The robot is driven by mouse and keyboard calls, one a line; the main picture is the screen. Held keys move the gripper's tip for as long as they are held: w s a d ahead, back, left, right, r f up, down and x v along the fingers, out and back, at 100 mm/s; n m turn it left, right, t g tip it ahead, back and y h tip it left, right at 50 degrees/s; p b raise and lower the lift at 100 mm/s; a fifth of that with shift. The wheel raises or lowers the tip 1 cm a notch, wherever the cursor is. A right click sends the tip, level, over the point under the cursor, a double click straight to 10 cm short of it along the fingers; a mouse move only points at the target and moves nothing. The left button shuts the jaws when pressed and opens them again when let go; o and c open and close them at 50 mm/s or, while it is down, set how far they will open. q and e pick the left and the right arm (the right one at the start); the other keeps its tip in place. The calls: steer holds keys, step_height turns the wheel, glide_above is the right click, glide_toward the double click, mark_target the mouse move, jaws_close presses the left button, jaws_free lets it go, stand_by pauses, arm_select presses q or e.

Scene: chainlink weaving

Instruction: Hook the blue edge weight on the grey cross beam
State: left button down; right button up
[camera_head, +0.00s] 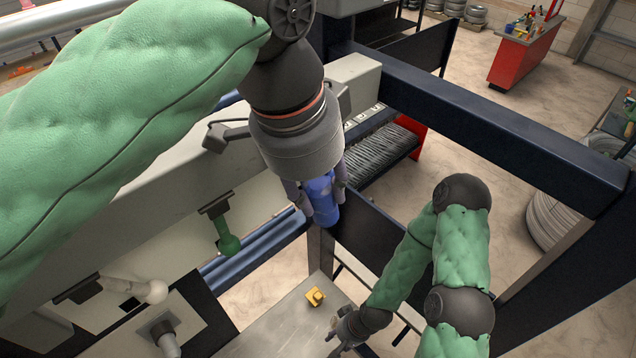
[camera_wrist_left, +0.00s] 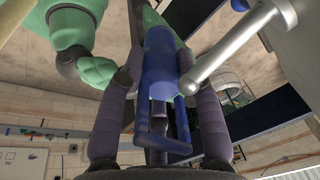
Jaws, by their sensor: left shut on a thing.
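The blue edge weight (camera_head: 322,205) is a blue cylinder held between the fingers of my left gripper (camera_head: 318,190), in front of the machine. In the left wrist view the weight (camera_wrist_left: 161,62) sits between both fingers of my left gripper (camera_wrist_left: 163,85), with a thin blue bar-shaped hook on it. The grey cross beam (camera_head: 150,192) runs diagonally from lower left to upper centre, beside my left gripper. The weight appears apart from the beam, though my wrist hides part of this area.
A green ball-ended handle (camera_head: 228,240) and a white one (camera_head: 152,290) stick out below the beam. A dark blue frame bar (camera_head: 480,120) crosses at right. A grey rod (camera_wrist_left: 235,45) is close beside the weight.

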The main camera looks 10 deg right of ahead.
arm_select(q)
steer(key=w+a, duration=0.1)
steer(key=w, duration=0.1)
steer(key=w+a, duration=0.2)
arm_select(e)
steer(key=shift+s, duration=0.1)
stand_by(1.2)
arm_select(q)
steer(key=shift+w+a+r, duration=0.1)
steer(key=shift+r, duration=0.1)
arm_select(e)
steer(key=shift+s+d, duration=0.1)
stand_by(0.4)
arm_select(q)
steer(key=shift+f, duration=0.3)
arm_select(e)
steer(key=shift+s+d+f, duration=0.1)
steer(key=shift+f, duration=0.05)
